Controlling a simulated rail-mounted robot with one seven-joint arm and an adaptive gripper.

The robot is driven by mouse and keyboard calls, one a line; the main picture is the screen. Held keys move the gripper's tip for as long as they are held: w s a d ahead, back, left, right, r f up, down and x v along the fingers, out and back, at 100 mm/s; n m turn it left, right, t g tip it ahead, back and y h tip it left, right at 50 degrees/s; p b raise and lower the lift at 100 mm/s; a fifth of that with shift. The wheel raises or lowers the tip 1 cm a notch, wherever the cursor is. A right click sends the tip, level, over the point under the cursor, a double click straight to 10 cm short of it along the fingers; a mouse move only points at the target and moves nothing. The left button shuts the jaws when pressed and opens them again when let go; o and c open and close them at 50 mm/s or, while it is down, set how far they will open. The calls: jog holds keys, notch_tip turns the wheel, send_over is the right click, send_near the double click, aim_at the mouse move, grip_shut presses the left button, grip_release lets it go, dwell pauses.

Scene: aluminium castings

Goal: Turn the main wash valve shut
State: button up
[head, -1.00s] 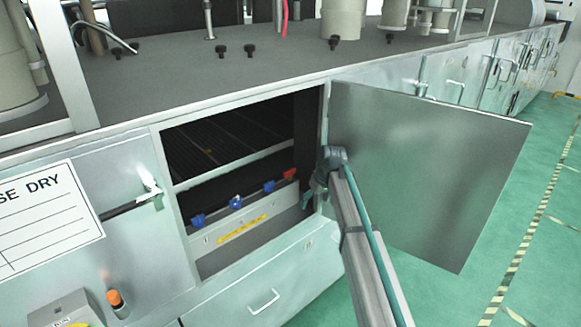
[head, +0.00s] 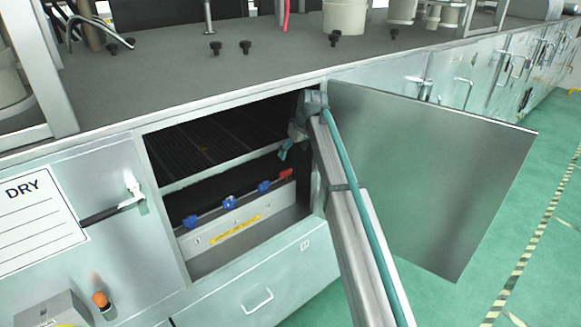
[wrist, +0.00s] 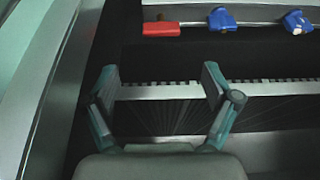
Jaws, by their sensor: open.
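A row of valve handles runs along a light panel inside the open cabinet. The red handle (head: 276,181) is at the right end, nearest my gripper; it also shows in the wrist view (wrist: 161,29). Blue handles follow to its left, such as one (head: 230,202) mid-row and one (head: 190,221) at the left end. The wrist view shows two blue ones (wrist: 222,19). No readable label tells which is the main wash valve. My gripper (head: 284,151) is in the cabinet opening, above the red handle. In the wrist view its fingers (wrist: 160,82) are apart, empty, and touch no handle.
The cabinet door (head: 430,180) stands swung open to the right of my arm. A metal rail (head: 220,166) crosses the opening above the handles. A yellow label (head: 235,231) is on the panel below. A drawer (head: 255,285) is underneath. The cabinet interior is dark.

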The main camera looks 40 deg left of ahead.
aim_at(286, 170)
jog(key=p+x, duration=0.3)
jog(key=x, duration=0.7)
jog(key=shift+s+a+f, duration=0.1)
jog(key=shift+s+f, duration=0.05)
jog(key=shift+f, duration=0.1)
jog(key=c, duration=1.2)
jog(key=shift+o, duration=0.3)
